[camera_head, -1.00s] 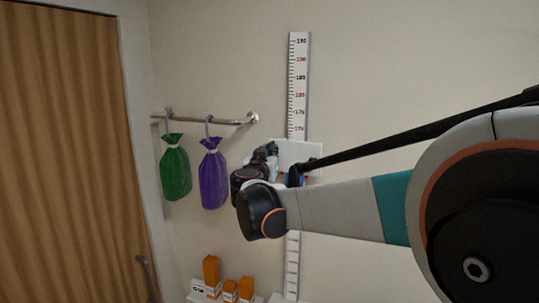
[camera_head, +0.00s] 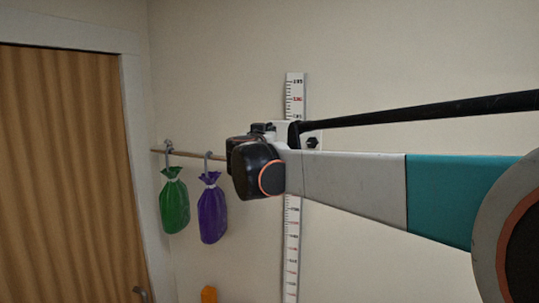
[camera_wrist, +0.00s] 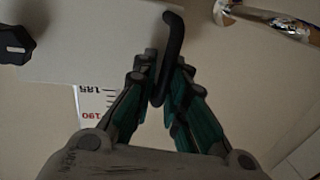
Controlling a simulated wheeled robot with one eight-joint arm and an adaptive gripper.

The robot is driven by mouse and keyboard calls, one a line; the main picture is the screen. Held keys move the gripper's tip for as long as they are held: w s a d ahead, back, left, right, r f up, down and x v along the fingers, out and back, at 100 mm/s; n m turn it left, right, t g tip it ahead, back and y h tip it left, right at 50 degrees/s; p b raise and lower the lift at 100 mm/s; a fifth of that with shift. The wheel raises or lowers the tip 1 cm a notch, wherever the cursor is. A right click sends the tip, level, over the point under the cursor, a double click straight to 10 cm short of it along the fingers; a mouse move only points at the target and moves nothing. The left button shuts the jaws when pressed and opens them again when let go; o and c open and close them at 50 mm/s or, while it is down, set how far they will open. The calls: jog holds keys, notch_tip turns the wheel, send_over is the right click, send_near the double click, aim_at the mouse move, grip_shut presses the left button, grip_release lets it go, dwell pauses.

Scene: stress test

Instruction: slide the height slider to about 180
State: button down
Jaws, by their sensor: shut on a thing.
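The height ruler (camera_head: 294,95) is a white strip upright on the wall, partly hidden behind my arm in the head view. The slider's white plate (camera_wrist: 90,40) crosses it, with a black knob (camera_wrist: 14,44) and a black curved handle (camera_wrist: 173,40). In the head view only a small part of the plate (camera_head: 318,133) shows beside my arm. My gripper (camera_wrist: 160,85) is shut on the handle. In the wrist view the ruler (camera_wrist: 95,105) shows 185 and 190 just past the plate's edge. The exact reading is hidden.
A wooden door (camera_head: 60,170) stands at the left. An orange item (camera_head: 209,294) shows at the bottom edge.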

notch_tip(320, 180, up, 8)
jog(key=shift+a+r+p, duration=0.1)
jog(key=shift+a+p, duration=0.05)
jog(key=shift+p, duration=0.95)
jog(key=c, duration=1.7)
grip_release()
jog(key=shift+a, duration=0.1)
notch_tip(320, 180, up, 10)
jog(key=shift+f, duration=0.2)
